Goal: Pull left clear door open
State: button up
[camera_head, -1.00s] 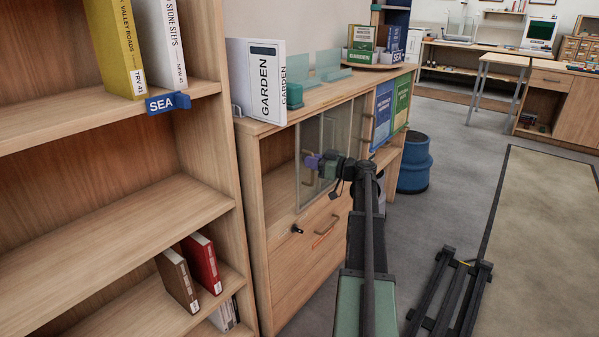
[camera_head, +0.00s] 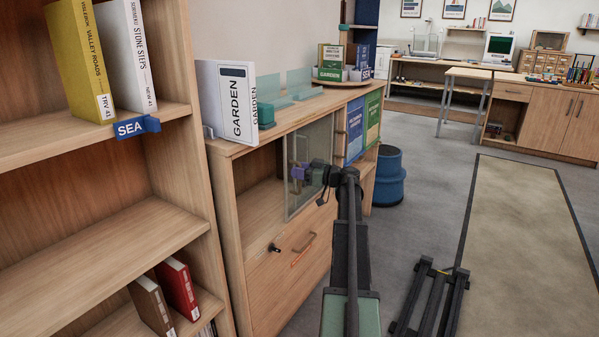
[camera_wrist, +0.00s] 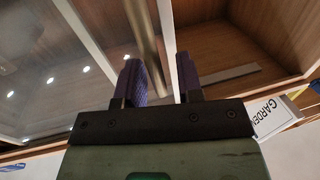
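The left clear door (camera_head: 308,190) is a thin-framed glass pane in the low wooden cabinet (camera_head: 262,290). The shelf space left of the door is uncovered. My gripper (camera_head: 298,173) is at the door's left part, by its upright bar handle; the fingertips look purple. In the wrist view the handle (camera_wrist: 143,35) runs down into the gap between the two fingers (camera_wrist: 163,82), close to the left one. The fingers are apart, with a gap on the right side of the bar. Whether the bar touches the left finger is unclear.
A GARDEN binder (camera_head: 232,105) stands on the cabinet top. A drawer handle (camera_head: 305,243) and a lock (camera_head: 273,248) are below the door. A tall bookshelf (camera_head: 195,185) is close on the left. A blue stool (camera_head: 390,180) stands beyond the cabinet.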

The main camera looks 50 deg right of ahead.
jog(key=v, duration=1)
jog(key=shift+s, duration=0.35)
jog(key=shift+d, duration=0.15)
